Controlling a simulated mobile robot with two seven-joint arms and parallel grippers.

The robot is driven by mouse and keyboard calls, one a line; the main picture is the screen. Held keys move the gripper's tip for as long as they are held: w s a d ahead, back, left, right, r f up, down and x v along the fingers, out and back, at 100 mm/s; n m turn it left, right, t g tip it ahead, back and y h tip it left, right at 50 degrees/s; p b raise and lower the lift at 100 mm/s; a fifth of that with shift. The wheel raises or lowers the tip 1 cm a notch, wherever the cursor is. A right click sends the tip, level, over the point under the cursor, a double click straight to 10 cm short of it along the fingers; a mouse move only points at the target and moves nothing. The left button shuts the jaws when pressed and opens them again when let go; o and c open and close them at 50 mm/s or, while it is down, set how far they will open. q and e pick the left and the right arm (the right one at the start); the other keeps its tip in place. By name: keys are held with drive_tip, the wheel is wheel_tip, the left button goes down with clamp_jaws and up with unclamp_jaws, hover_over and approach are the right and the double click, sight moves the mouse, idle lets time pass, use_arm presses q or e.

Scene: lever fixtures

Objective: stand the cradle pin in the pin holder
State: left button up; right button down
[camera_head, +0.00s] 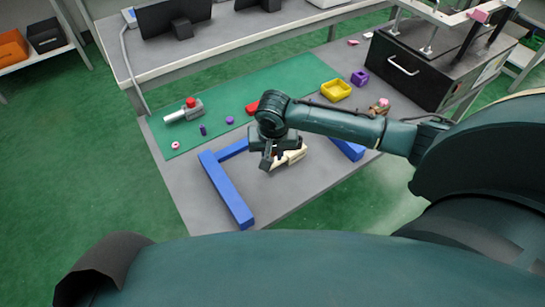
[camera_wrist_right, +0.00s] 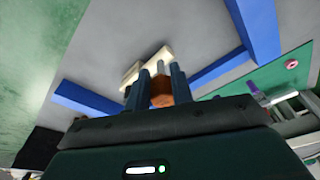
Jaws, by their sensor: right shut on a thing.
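My right gripper (camera_head: 268,163) is low over the grey table, inside the blue frame. It is shut on a small part with an orange-brown end (camera_wrist_right: 161,93), which shows between its fingers in the right wrist view; I take this to be the cradle pin. A grey shank seems to run from it toward a cream block (camera_head: 292,157). The cream block also shows just beyond the fingertips in the right wrist view (camera_wrist_right: 146,66). I cannot tell whether they touch, or which thing is the pin holder. My left gripper is not in view.
Blue bars (camera_head: 227,190) lie left and right of the gripper. On the green mat (camera_head: 215,100) are a grey fixture with a red knob (camera_head: 190,104), small purple pieces (camera_head: 203,130) and a yellow tray (camera_head: 335,91). A black box (camera_head: 408,70) stands at the right back.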

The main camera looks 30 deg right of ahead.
drive_tip(key=shift+f, duration=0.95)
drive_tip(key=shift+f, duration=0.6)
drive_tip(key=c, duration=1.2)
unclamp_jaws()
drive_tip(key=shift+r, duration=0.1)
